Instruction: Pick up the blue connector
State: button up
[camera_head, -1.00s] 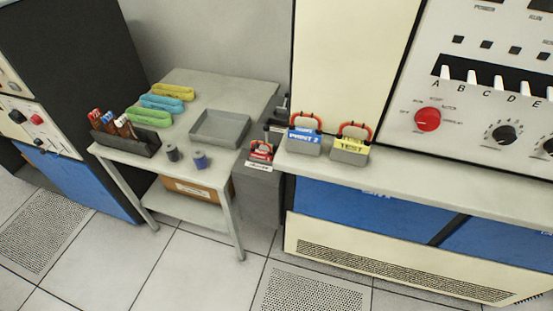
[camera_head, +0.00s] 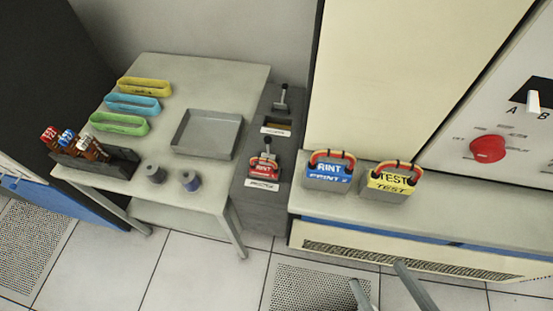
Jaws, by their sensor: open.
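The blue connector (camera_head: 327,178) is a grey block with a blue label reading PRINT and a red and black wire loop on top. It stands on the light ledge of the machine, left of a similar yellow connector (camera_head: 388,183) labelled TEST. My gripper (camera_head: 378,274) shows at the bottom edge as two separate grey fingers. It is open, with nothing visible between the fingers, and appears below and apart from the blue connector in the picture.
A red connector (camera_head: 264,168) sits on a dark grey unit (camera_head: 263,203) to the left. A side table (camera_head: 190,75) holds a grey tray (camera_head: 207,132), coloured loops, spools and a dark tool holder. A cream panel (camera_head: 385,75) rises behind the ledge. Tiled floor lies in front.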

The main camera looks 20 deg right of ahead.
aim_at(334, 177)
jog(key=k+l+u, duration=0.15)
jog(key=k+u, duration=0.55)
